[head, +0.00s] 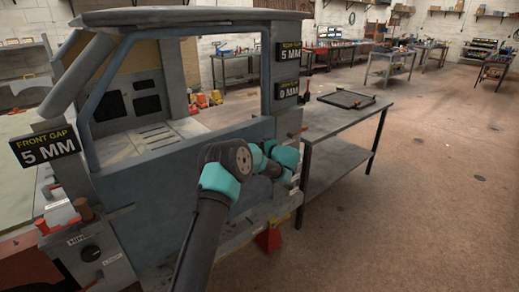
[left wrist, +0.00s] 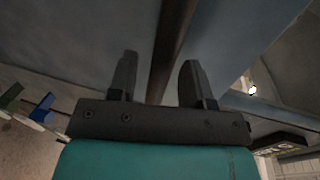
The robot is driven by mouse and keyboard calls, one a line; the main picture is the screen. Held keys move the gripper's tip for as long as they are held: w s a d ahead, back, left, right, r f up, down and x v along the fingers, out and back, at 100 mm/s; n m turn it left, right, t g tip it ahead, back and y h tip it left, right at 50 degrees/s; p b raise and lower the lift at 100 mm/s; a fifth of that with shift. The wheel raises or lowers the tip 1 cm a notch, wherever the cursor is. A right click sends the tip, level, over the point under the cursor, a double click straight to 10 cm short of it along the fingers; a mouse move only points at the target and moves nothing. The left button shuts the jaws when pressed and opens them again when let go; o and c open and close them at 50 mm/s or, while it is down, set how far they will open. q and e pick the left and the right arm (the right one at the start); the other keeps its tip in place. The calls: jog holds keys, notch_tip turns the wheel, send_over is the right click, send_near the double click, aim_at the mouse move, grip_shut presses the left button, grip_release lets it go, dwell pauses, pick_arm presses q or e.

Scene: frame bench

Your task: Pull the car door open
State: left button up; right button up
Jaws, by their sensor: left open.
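The blue-grey car door (head: 150,178), with its open window frame, stands in the car body in the head view. A dark arm of mine with teal joints crosses in front of the door's lower right part. Its gripper end is by the door's right edge and cannot be made out there. In the left wrist view my left gripper (left wrist: 159,70) is open, its two dark fingers apart. A dark brown strip (left wrist: 174,40) runs between the fingers, against grey-blue panels; I cannot tell whether the fingers touch it. No door handle is clearly visible. My right gripper is not seen.
A front gap sign (head: 46,147) reads 5 MM; a rear gap sign (head: 288,52) reads 5 MM and another sign (head: 288,89) reads 0 MM. A metal table (head: 335,122) stands close right of the door. A red stand (head: 268,238) is below. The floor at right is clear.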

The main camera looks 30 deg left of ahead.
pick_arm(q)
jog(key=shift+w+a+f, duration=0.1)
jog(key=shift+a, duration=0.25)
jog(key=shift+c, duration=0.2)
grip_shut()
